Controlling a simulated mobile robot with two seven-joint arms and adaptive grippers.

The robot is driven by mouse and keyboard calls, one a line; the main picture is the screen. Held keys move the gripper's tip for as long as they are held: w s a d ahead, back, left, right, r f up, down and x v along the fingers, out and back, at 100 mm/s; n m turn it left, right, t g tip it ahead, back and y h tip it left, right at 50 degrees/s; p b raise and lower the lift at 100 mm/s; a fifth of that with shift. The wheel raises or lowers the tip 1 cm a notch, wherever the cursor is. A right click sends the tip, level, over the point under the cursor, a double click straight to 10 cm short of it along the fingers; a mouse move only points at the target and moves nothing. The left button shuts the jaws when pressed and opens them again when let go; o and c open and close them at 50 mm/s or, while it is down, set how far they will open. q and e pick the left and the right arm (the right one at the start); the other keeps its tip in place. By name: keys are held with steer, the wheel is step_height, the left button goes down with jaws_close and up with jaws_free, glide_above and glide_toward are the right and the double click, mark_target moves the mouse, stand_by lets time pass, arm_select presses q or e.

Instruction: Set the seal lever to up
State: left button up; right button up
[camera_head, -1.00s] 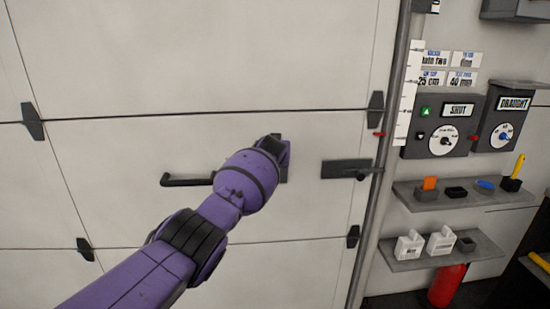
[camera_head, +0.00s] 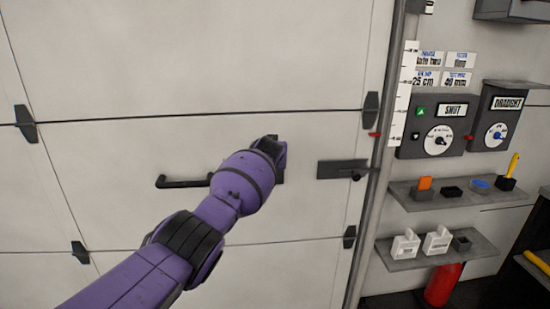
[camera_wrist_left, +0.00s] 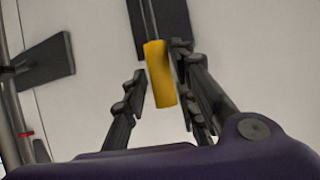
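A lever with a yellow grip (camera_wrist_left: 160,75) shows in the left wrist view, its dark shaft running up over a dark plate (camera_wrist_left: 176,22). I take it to be the seal lever. My left gripper (camera_wrist_left: 162,66) has its fingers apart on either side of the yellow grip. A gap shows on the left; the right fingers are close to the grip, and I cannot tell if they touch it. In the head view my left arm hides the lever and the fingertips. My right gripper is in neither view.
A black bar handle (camera_head: 182,182) is left of my wrist on the pale panelled door (camera_head: 200,60). A dark latch plate (camera_head: 335,169) is to the right, beside a vertical pipe (camera_head: 366,220). Control boxes (camera_head: 432,125) and loaded shelves (camera_head: 440,252) are farther right.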

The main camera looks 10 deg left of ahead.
arm_select(q)
steer(key=shift+s+r, duration=0.1)
steer(key=v, duration=1.1)
steer(key=shift+s+r, duration=0.2)
steer(key=shift+s, duration=0.1)
steer(key=shift+d, duration=0.1)
